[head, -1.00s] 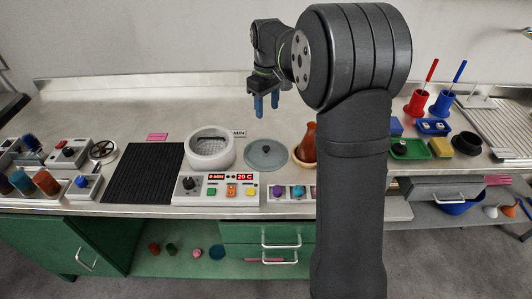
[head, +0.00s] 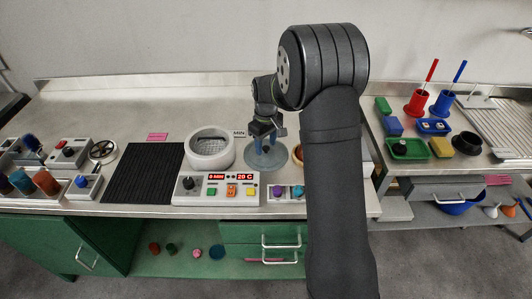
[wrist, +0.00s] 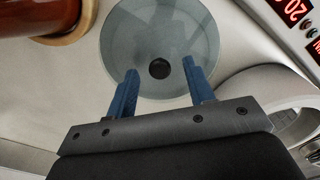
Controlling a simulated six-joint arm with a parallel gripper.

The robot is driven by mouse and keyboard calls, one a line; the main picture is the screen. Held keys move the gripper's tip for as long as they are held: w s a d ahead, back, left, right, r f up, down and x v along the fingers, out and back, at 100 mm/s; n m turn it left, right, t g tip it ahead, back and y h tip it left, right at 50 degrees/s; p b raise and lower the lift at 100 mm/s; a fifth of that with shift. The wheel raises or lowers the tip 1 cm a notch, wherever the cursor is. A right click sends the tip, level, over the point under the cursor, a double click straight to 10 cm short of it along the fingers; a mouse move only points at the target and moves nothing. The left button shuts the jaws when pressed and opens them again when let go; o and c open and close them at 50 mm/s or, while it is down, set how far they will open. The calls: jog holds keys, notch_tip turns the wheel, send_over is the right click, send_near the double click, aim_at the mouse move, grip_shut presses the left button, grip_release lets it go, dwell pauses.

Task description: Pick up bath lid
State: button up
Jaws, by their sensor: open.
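The bath lid (head: 257,163) is a round, grey-blue translucent disc lying flat on the counter, right of the white bath. In the wrist view the lid (wrist: 160,28) shows a small dark knob (wrist: 159,69) at its middle. My gripper (head: 265,147) is over the lid, fingers pointing down. In the wrist view my gripper's two blue fingers (wrist: 160,72) are apart, with the knob between them in the picture. The gap between them is empty; I cannot tell how high the tips are above the lid. The white round bath (head: 208,150) stands open beside it.
A control panel (head: 217,190) with a red display stands in front of the bath. A reddish-brown vessel on a tan ring (wrist: 55,38) stands close to the lid. A black ribbed mat (head: 145,172) lies left of the bath.

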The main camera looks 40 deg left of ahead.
jog(key=shift+f, duration=0.45)
jog(key=shift+c, duration=0.2)
grip_shut()
jog(key=shift+r, duration=0.1)
